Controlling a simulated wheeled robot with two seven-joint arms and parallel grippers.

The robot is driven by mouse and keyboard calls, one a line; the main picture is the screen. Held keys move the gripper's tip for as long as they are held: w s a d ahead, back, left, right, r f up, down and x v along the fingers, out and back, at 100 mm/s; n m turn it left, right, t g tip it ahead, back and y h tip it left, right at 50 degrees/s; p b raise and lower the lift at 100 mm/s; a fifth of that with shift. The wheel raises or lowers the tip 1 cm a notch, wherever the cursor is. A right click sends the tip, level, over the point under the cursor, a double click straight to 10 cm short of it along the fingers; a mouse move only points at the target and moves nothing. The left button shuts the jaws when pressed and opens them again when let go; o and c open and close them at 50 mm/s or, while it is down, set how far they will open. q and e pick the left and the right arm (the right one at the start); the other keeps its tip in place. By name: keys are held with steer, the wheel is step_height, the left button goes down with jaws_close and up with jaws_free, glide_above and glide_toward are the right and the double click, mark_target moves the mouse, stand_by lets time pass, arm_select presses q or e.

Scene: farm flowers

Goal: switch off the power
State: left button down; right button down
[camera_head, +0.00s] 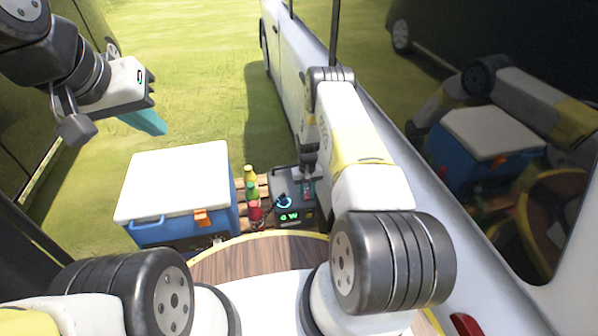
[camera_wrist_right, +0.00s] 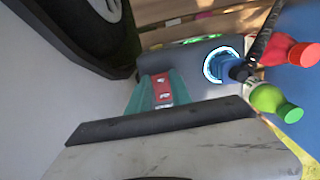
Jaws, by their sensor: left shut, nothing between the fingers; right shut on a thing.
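A dark power unit (camera_head: 292,217) stands beyond the round wooden table, with a lit green display and a glowing blue ring dial (camera_head: 283,201). In the right wrist view the dial (camera_wrist_right: 221,66) is lit too. My right gripper (camera_head: 308,188) reaches down to the unit's right part. In the wrist view its teal fingers (camera_wrist_right: 157,91) are closed about a red switch-like part (camera_wrist_right: 162,89) with white marks too small to read. The gripper hides part of the unit. My left gripper (camera_head: 150,122) is shut and empty, raised over the grass at left.
A blue cooler (camera_head: 185,230) with a white lid stands left of the unit. Several bottles (camera_head: 251,192) stand between them on a wooden pallet (camera_head: 264,187). A white vehicle (camera_head: 290,65) runs close along the right side. Open grass lies beyond.

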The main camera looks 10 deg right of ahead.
steer(key=shift+w+r+g, duration=0.1)
steer(key=shift+w+g, duration=0.2)
steer(key=shift+g, duration=0.8)
steer(key=c, duration=1.2)
jaws_free()
steer(key=shift+o, duration=0.2)
steer(key=shift+r, duration=0.1)
steer(key=v, duration=0.7)
steer(key=shift+r, duration=0.3)
steer(key=shift+w, duration=0.1)
